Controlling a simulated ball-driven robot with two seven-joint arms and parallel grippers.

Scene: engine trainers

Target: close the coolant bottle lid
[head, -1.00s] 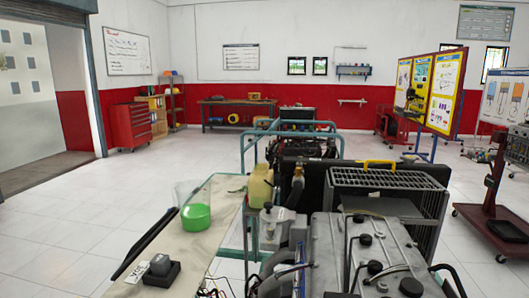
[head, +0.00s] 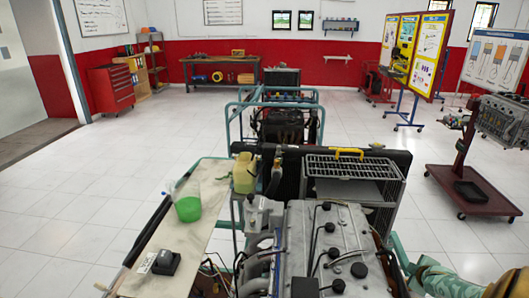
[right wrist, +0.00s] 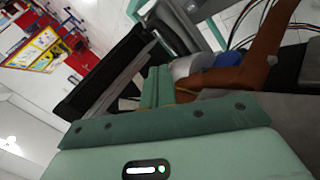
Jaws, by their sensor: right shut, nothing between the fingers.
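The coolant bottle (head: 243,175) is a pale yellow plastic tank beside the engine, at the right edge of the narrow bench in the head view. Its top is small, and I cannot tell how the lid sits. My right gripper (head: 399,248) is at the lower right of the head view, right of the engine and well away from the bottle. In the right wrist view its green fingers (right wrist: 157,87) are together and empty. The bottle is not seen in that view. My left gripper is not in view.
A clear jug with green liquid (head: 187,207) and a small black device (head: 166,262) stand on the bench (head: 200,190). The grey engine (head: 320,225) and a wire-topped radiator unit (head: 352,170) fill the middle. A trolley (head: 474,188) stands at right.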

